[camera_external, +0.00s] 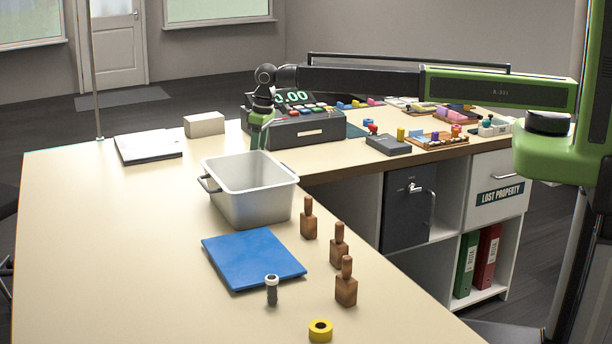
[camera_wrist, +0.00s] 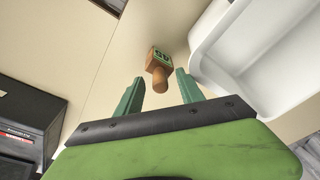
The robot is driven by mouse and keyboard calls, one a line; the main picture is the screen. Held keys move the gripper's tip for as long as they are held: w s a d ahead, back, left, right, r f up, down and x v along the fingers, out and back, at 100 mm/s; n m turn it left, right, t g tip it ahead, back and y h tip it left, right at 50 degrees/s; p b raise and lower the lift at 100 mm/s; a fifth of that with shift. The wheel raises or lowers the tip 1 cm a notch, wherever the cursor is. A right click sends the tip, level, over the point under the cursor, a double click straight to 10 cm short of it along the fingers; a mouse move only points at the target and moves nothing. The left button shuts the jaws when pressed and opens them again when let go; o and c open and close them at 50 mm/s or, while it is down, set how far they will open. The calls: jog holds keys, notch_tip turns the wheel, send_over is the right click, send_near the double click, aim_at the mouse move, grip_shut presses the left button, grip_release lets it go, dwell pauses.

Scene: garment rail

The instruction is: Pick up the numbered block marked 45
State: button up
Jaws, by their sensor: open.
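In the wrist view, a small wooden block with a knob handle (camera_wrist: 159,62) stands on the table just beyond my fingertips, roughly centred between them. Its green label carries dark characters that look turned over; I cannot read them surely as 45.
The white bin (camera_external: 251,206) stands close to my gripper, and its wall (camera_wrist: 212,45) is at the right in the wrist view. A cash register (camera_external: 306,129) is beside my gripper. A blue mat (camera_external: 252,259) and a yellow ring (camera_external: 320,330) lie in front.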

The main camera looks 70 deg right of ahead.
jog(key=shift+f, duration=0.7)
jog(key=shift+r, duration=0.2)
grip_shut()
jog(key=shift+r+p, duration=0.35)
jog(key=shift+p, duration=0.05)
notch_tip(320, 180, up, 4)
jog(key=p, duration=0.4)
jog(key=shift+r, duration=0.2)
jog(key=s+d+r+p, duration=0.2)
jog(key=d+r+p, duration=0.1)
jog(key=d, duration=0.2)
jog(key=s+d+r+p, duration=0.2)
jog(key=d+r+p, duration=0.1)
jog(key=d, duration=0.2)
jog(key=shift+s+d, duration=0.25)
jog(key=shift+d, duration=0.1)
